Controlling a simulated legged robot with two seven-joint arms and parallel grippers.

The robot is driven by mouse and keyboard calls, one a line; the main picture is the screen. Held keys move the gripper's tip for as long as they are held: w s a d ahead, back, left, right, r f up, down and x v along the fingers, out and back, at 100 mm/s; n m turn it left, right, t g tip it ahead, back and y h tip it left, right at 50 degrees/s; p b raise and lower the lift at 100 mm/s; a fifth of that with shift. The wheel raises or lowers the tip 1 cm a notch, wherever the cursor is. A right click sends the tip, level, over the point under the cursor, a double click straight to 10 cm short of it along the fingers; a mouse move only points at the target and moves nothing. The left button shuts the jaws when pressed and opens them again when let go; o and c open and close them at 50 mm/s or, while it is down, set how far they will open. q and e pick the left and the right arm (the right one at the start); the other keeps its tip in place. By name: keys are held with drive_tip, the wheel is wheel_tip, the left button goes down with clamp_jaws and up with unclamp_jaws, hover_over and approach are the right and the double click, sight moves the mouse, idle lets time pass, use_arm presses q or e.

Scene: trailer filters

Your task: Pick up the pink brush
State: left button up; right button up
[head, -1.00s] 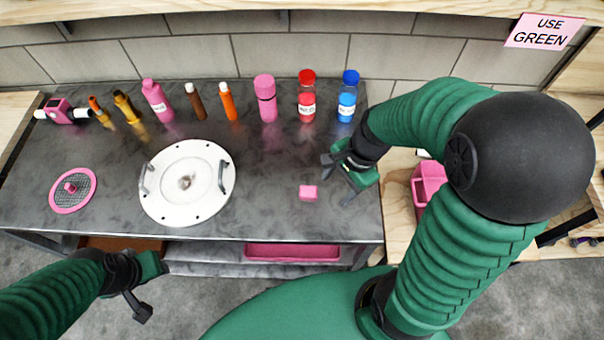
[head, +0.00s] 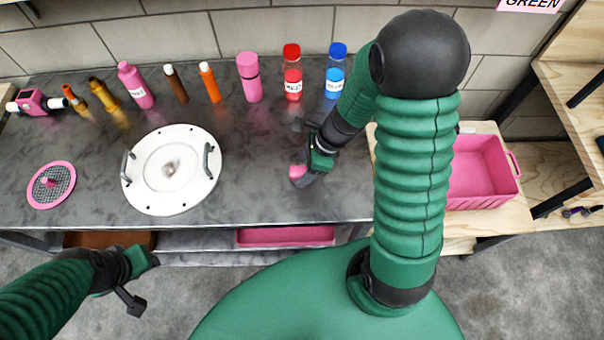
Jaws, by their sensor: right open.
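A small pink block (head: 297,171), perhaps the head of the pink brush, lies on the dark metal table, partly hidden by my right gripper. No handle shows on it. My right gripper (head: 302,155) is open, with its fingers spread beside and over the block; I cannot tell whether they touch it. My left gripper (head: 143,282) hangs open and empty in front of the table's near left edge, well away from the block.
A white round lid (head: 160,190) with handles lies left of the block. Several bottles, including a red one (head: 293,85) and a blue one (head: 335,82), line the back. A pink bin (head: 480,170) stands right. A pink mesh disc (head: 38,200) lies far left.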

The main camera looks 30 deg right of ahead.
drive_tip(key=shift+w+a+f, duration=0.15)
drive_tip(key=shift+a+f, duration=0.4)
drive_tip(key=shift+w+a, duration=0.15)
drive_tip(key=shift+a, duration=0.25)
drive_tip(key=shift+r, duration=0.1)
drive_tip(key=shift+c, duration=0.4)
drive_tip(key=shift+d, duration=0.55)
drive_tip(key=c, duration=1)
drive_tip(key=shift+c, duration=1.1)
use_arm(q)
drive_tip(key=shift+a+f, duration=0.35)
drive_tip(key=shift+a, duration=0.35)
use_arm(e)
drive_tip(key=shift+a, duration=0.35)
clamp_jaws()
